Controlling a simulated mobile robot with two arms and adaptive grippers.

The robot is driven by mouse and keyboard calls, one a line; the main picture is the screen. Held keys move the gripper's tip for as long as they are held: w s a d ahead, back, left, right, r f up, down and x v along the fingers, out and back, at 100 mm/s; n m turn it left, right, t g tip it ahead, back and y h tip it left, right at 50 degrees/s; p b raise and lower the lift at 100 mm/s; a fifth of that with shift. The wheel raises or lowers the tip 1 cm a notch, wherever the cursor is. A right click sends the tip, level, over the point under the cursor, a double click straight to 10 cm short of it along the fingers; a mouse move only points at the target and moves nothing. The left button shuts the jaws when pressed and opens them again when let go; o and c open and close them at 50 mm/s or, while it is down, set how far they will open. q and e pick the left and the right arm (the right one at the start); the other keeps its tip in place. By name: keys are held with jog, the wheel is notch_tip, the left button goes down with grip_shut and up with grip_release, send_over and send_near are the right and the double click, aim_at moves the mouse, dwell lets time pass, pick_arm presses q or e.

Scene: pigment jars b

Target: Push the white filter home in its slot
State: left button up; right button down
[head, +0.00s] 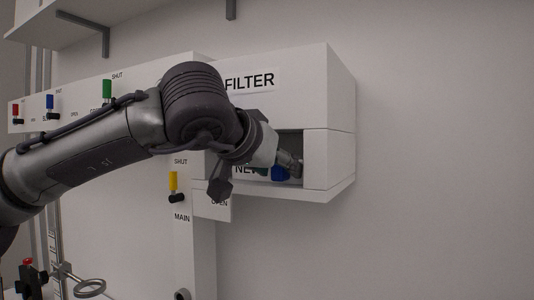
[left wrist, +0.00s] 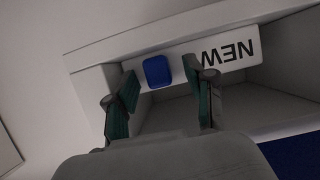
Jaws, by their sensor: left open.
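The white filter (left wrist: 220,55) carries the word NEW and a blue tab (left wrist: 157,71). It stands in the lower part of the filter housing, upside down in the left wrist view. In the head view its NEW label (head: 243,170) and blue tab (head: 280,174) show partly behind my arm. My left gripper (left wrist: 162,82) is open, with its two green-padded fingers on either side of the blue tab. I cannot tell whether they touch it. In the head view the left gripper (head: 289,165) is at the slot opening. How deep the filter sits is unclear. My right gripper is out of view.
The white housing (head: 328,85) marked FILTER hangs on the wall, with a ledge (head: 325,190) beneath. A yellow-handled valve (head: 173,182) marked MAIN is below left; red, blue and green handles (head: 107,90) line the panel. The wall right of the housing is clear.

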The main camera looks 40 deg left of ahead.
pick_arm(q)
jog(key=shift+w+f, duration=0.15)
jog(key=shift+w, duration=0.05)
grip_shut()
jog(key=shift+s, duration=0.1)
